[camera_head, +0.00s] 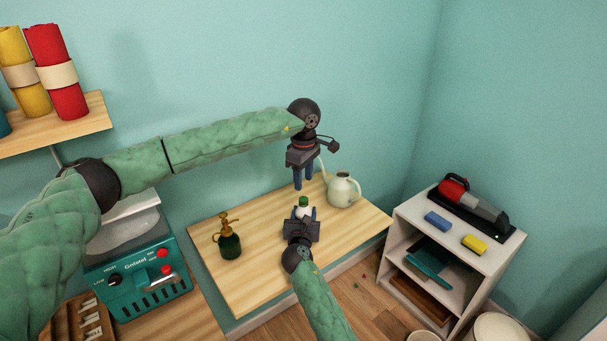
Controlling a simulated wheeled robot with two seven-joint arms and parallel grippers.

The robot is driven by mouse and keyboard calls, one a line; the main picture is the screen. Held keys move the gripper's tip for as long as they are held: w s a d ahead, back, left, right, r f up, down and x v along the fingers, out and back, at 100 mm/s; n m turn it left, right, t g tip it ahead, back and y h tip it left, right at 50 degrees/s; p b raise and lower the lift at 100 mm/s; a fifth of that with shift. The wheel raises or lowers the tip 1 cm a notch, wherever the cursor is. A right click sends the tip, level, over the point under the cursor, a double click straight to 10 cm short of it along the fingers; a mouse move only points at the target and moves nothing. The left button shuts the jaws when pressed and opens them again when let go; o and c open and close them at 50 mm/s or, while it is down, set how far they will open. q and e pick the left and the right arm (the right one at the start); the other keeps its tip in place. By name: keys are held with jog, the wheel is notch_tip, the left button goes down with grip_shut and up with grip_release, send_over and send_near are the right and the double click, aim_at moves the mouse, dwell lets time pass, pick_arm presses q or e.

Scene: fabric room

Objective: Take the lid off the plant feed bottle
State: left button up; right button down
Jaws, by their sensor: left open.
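The plant feed bottle (298,212) is small and white with a dark green lid (303,201). It stands upright on the wooden wall table (245,285), and its lower part is hidden by my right gripper. My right gripper (303,213) comes from the front, with its blue fingers on both sides of the bottle body, seemingly closed on it. My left gripper (303,187) is open and empty. Its blue fingers point down, above and just behind the lid in the picture, apart from it.
A dark green sprayer with a brass top (229,240) stands left of the bottle. A pale watering can (343,190) stands close behind on the right. A teal machine (140,268) is at left, and a white shelf unit (405,215) at right. The table's front left is clear.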

aim_at(303, 199)
pick_arm(q)
notch_tip(303, 199, down, 7)
jog(key=shift+r, duration=0.1)
dwell(0.3)
grip_shut()
jog(key=shift+o, duration=0.5)
grip_release()
